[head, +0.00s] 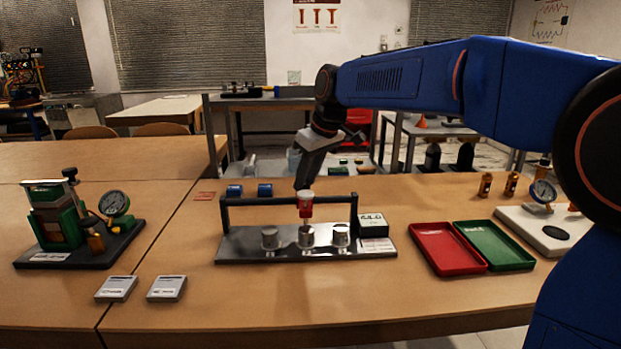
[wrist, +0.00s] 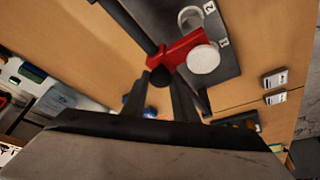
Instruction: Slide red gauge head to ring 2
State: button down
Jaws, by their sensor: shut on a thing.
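The red gauge head (head: 305,209) sits at the dark rail (head: 250,201), above the metal base plate (head: 235,246). In the head view it lines up roughly with the middle of three pale cylinders (head: 306,238). My gripper (head: 306,184) reaches down from behind and is shut on the head. In the wrist view its dark fingers (wrist: 161,80) close at a black knob behind the red body (wrist: 181,47). A white round disc (wrist: 203,58) shows at the body's front, near label 1. A pale ring shape (wrist: 190,17) shows beside label 2. The disc hides part of the plate.
A small display box (head: 373,225) stands at the plate's right end. Red (head: 431,268) and green (head: 517,264) trays lie to the right. A green rig (head: 55,225) stands at left. Two grey cards (head: 166,288) lie in front. The front table is otherwise mostly clear.

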jog(key=c, duration=1.4)
grip_release()
jog(key=shift+c, duration=0.2)
jog(key=shift+r, duration=0.1)
jog(key=v, duration=1.7)
jog(key=shift+r, duration=0.15)
jog(key=shift+s+d, duration=0.1)
jog(key=shift+s, duration=0.05)
